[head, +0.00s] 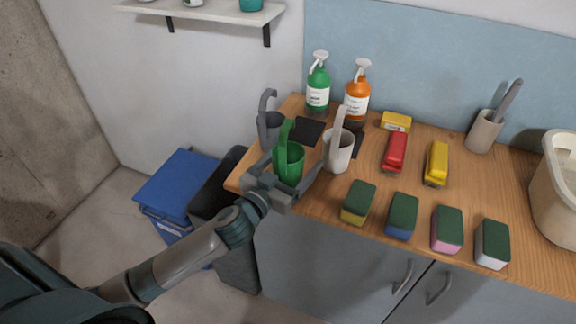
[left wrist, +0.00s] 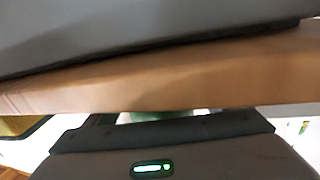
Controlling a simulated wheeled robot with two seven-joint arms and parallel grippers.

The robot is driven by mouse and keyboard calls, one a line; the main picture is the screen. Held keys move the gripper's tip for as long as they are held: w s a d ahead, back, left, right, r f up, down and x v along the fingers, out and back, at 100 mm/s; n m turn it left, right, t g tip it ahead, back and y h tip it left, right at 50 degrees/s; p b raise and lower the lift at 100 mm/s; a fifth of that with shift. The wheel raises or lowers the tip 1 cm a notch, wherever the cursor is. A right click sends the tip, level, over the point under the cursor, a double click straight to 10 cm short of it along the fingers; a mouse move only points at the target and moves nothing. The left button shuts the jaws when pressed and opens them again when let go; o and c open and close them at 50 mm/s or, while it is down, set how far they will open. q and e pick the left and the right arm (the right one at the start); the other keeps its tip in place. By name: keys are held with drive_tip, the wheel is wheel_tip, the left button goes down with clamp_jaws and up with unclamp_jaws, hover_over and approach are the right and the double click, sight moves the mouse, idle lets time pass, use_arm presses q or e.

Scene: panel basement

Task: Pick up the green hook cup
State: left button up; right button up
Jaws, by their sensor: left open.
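The green hook cup (head: 290,163) stands upright near the left front corner of the wooden counter, its hook rising at the back left. My left gripper (head: 288,178) is open at the counter's front edge, with a finger on each side of the cup; I cannot tell whether either touches it. In the left wrist view a sliver of green (left wrist: 155,115) shows behind my gripper's dark body; the rest of the cup is hidden there. My right gripper is not in view.
A grey hook cup (head: 270,130) stands close behind left, and a white hook cup (head: 340,150) close to the right. Several sponges (head: 403,214) line the front edge.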

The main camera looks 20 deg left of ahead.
use_arm(q)
drive_tip(key=c, duration=1.1)
drive_tip(key=shift+r, duration=0.1)
drive_tip(key=shift+c, duration=0.2)
drive_tip(key=shift+r, duration=0.6)
wheel_tip(320, 180, up, 9)
drive_tip(key=shift+f, duration=0.2)
